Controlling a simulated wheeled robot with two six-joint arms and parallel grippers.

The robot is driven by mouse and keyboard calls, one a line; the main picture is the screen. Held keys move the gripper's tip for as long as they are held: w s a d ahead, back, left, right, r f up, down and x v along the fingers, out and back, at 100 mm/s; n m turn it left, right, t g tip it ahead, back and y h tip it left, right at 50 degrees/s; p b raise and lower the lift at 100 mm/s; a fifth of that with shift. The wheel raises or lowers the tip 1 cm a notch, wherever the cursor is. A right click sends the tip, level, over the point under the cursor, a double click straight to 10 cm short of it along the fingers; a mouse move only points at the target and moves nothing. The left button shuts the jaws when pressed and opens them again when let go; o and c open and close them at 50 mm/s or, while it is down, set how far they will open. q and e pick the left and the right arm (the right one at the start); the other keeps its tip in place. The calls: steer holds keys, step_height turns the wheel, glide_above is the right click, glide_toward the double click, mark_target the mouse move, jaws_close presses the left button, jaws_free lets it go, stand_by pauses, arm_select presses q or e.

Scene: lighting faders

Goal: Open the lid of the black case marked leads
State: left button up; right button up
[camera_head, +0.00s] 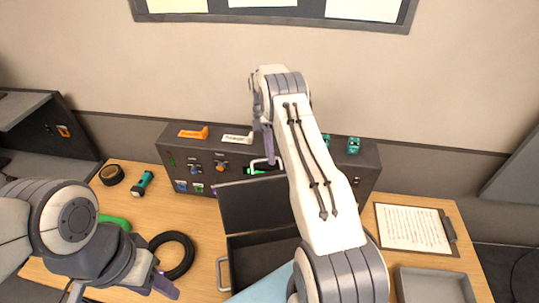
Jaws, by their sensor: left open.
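The black case (237,247) stands in the middle of the wooden table. Its lid (252,207) is raised at the back and the dark inside shows; no leads marking can be read. A grey handle (223,273) is on its left side. A pale handle-like bar (263,161) shows just above the lid's upper edge. My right arm reaches over the case and hides its right part. My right gripper (268,143) points down just above the lid's edge; its jaws are hard to see. My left gripper (125,288) is open and empty, low at the left, apart from the case.
A dark control panel (368,170) stands behind the case, with orange and white labels on top. A black ring (172,255), a torch (142,183) and a tape roll (111,174) lie left. A clipboard (413,228) and grey tray (434,286) lie right.

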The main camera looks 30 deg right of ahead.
steer(key=shift+r, duration=0.1)
steer(key=s+d+r+b, duration=0.6)
steer(key=s+r+b, duration=0.2)
steer(key=r, duration=0.3)
steer(key=shift+s+d, duration=0.2)
steer(key=shift+s, duration=0.7)
